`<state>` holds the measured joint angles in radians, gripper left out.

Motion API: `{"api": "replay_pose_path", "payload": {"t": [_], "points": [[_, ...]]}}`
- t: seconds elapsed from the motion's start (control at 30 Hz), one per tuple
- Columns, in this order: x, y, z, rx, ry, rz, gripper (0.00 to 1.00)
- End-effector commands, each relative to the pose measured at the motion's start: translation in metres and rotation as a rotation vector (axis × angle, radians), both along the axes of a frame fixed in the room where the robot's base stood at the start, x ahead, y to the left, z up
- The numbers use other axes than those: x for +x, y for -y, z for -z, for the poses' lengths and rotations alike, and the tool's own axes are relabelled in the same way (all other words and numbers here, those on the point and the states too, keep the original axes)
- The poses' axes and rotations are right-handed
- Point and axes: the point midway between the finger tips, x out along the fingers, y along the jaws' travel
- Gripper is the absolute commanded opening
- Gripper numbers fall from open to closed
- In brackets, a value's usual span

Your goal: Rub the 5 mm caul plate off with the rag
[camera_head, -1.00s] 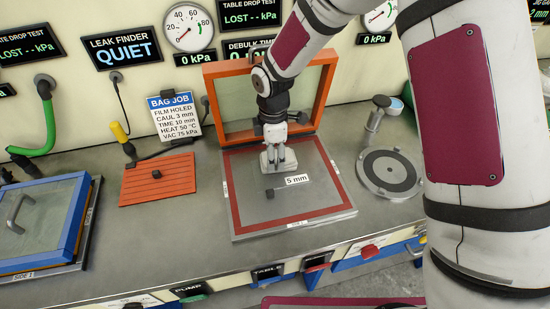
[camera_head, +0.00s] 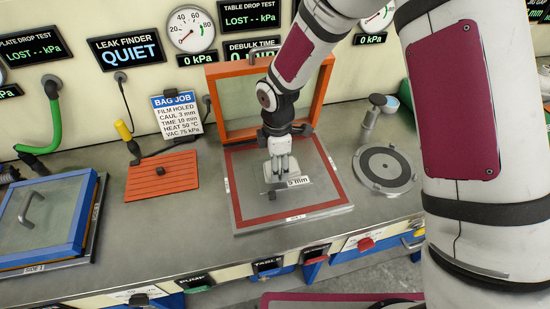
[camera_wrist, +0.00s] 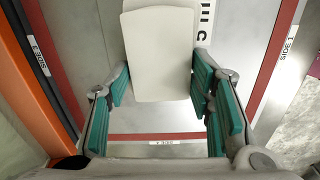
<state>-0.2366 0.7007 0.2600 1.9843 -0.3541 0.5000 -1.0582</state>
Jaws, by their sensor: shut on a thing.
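The 5 mm caul plate (camera_head: 302,183) lies flat on the red-bordered table in the head view. It is a grey plate, and its "5 mm" label is partly covered from above. My gripper (camera_head: 280,168) is over the plate, pointing down. It is shut on the rag (camera_wrist: 160,50), a pale folded pad between the teal finger pads in the wrist view. The rag also shows as a pale patch (camera_head: 272,172) at the fingertips in the head view. It looks to be at the plate's surface; firm contact cannot be told.
An orange-framed lid (camera_head: 322,95) stands open behind the table. A ribbed orange mat (camera_head: 160,182) and a blue-framed glass panel (camera_head: 48,215) lie to the left. A round grey disc plate (camera_head: 387,168) is to the right. The bench between the mat and table is clear.

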Motion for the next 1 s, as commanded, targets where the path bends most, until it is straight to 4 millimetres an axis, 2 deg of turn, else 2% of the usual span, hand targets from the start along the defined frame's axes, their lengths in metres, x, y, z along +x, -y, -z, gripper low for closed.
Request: {"api": "replay_pose_path", "payload": {"t": [0.5, 0.83, 1.0], "points": [[-0.029, 0.008, -0.001, -0.002, -0.004, -0.001, 0.16], [-0.029, 0.008, -0.001, 0.0, 0.0, -0.001, 0.16], [-0.03, 0.008, -0.011, 0.0, 0.001, 0.0, 0.16]]}}
